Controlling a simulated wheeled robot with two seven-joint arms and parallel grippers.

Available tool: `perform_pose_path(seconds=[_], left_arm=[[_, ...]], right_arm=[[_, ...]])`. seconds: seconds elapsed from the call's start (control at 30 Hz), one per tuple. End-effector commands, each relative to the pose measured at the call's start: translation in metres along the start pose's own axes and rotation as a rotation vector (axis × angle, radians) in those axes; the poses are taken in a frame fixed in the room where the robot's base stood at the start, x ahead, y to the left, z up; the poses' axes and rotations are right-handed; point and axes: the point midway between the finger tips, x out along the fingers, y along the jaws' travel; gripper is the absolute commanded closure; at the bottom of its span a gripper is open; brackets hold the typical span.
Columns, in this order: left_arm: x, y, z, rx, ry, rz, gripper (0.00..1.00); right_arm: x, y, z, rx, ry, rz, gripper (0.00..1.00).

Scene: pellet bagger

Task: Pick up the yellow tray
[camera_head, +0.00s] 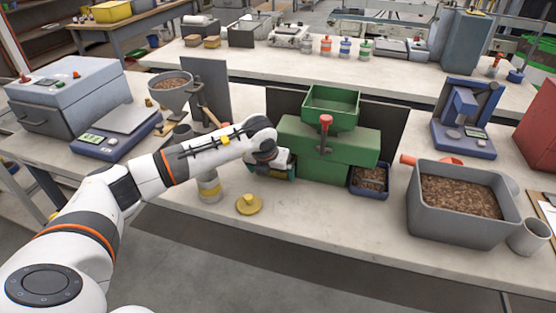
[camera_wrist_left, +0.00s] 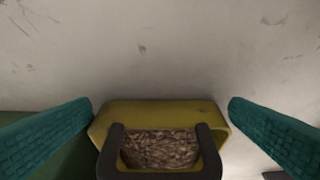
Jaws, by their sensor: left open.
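The yellow tray (camera_wrist_left: 104,122), with brown pellets in it, sits at the lower middle of the left wrist view. My left gripper (camera_wrist_left: 160,106) is open, with one teal finger on each side of the tray and a visible gap beside each. A dark U-shaped part (camera_wrist_left: 117,150) overlaps the tray's near side; I cannot tell what it belongs to. In the head view my left gripper (camera_head: 272,169) is low at the left end of the green machine (camera_head: 330,150), and it hides the tray there. My right gripper is not in view.
A jar (camera_head: 209,188) and a yellow lid (camera_head: 249,204) stand close to my left gripper. A blue tray of pellets (camera_head: 354,191) is right of the machine's base, and a large grey bin (camera_head: 450,227) is further right. The front bench strip between lid and bin is clear.

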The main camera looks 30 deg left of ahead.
Motion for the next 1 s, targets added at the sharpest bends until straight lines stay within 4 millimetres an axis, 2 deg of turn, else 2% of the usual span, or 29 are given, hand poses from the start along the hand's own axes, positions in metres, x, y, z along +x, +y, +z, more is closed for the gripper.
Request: perform_pose_path(seconds=[0.3, 0.5, 0.8, 1.0], left_arm=[[0.006, 0.000, 0.000, 0.001, 0.001, 0.000, 0.02], [0.005, 0.000, 0.000, 0.000, 0.002, 0.001, 0.33], [0.003, 0.000, -0.002, 0.000, 0.003, 0.001, 0.33], [-0.013, 0.000, -0.009, -0.001, 0.006, 0.001, 0.33]], right_arm=[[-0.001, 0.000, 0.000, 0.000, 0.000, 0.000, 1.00], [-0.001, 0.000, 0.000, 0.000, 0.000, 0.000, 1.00], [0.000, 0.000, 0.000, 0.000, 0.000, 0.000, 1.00], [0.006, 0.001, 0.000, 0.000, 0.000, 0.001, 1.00]])
